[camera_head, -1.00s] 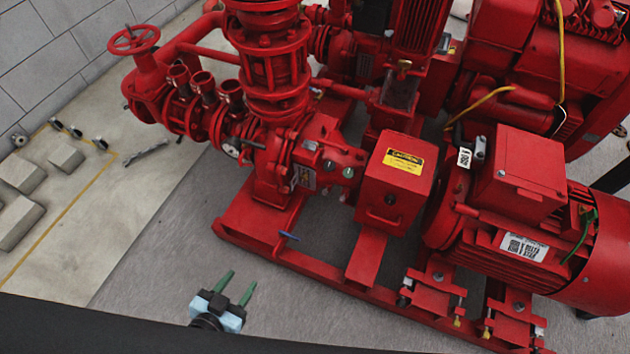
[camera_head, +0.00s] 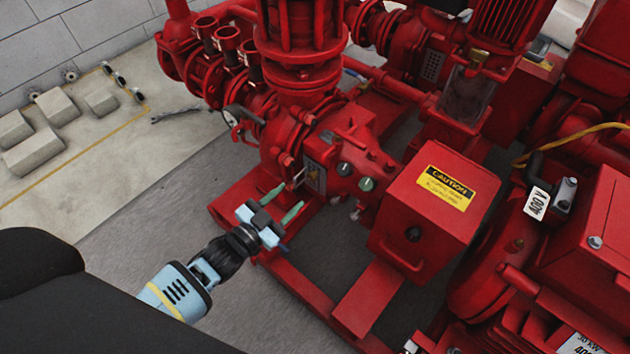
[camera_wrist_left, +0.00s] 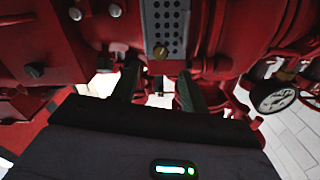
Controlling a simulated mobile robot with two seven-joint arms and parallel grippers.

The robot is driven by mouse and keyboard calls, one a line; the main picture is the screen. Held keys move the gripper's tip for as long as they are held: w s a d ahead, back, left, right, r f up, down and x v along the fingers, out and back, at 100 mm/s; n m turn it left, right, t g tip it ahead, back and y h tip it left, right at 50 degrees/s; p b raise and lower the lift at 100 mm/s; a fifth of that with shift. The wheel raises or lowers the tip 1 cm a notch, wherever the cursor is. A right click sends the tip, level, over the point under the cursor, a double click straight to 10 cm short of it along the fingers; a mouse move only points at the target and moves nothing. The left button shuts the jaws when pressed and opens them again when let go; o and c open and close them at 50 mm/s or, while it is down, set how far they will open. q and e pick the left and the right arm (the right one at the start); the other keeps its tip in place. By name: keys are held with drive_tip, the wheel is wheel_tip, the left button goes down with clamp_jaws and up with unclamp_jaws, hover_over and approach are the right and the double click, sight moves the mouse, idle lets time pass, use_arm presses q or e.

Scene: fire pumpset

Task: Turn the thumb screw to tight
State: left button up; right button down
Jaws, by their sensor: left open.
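My left gripper (camera_head: 283,203) is open and empty in the head view, its two green fingers pointing toward the red pump housing (camera_head: 335,150). In the left wrist view the two dark fingers (camera_wrist_left: 158,88) stand apart. A small brass-coloured knob (camera_wrist_left: 161,53), which looks like the thumb screw, shows just beyond and between the fingertips. It sits at the lower end of a grey plate with holes (camera_wrist_left: 165,22). The fingers do not appear to touch it. In the head view I cannot make out the screw clearly. My right gripper is not in view.
A red box with a yellow caution label (camera_head: 435,215) stands right of the gripper. The red base frame (camera_head: 300,285) runs below it. A round gauge (camera_wrist_left: 275,97) is at the right in the wrist view. Grey floor (camera_head: 130,225) lies open to the left.

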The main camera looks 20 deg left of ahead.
sight(310, 178)
use_arm(q)
drive_tip(key=b+x, duration=0.2)
drive_tip(key=x, duration=0.4)
drive_tip(key=shift+w+f, duration=0.1)
drive_tip(key=shift+w+d, duration=0.25)
drive_tip(key=shift+w, duration=0.45)
drive_tip(key=shift+c, duration=1.4)
clamp_jaws()
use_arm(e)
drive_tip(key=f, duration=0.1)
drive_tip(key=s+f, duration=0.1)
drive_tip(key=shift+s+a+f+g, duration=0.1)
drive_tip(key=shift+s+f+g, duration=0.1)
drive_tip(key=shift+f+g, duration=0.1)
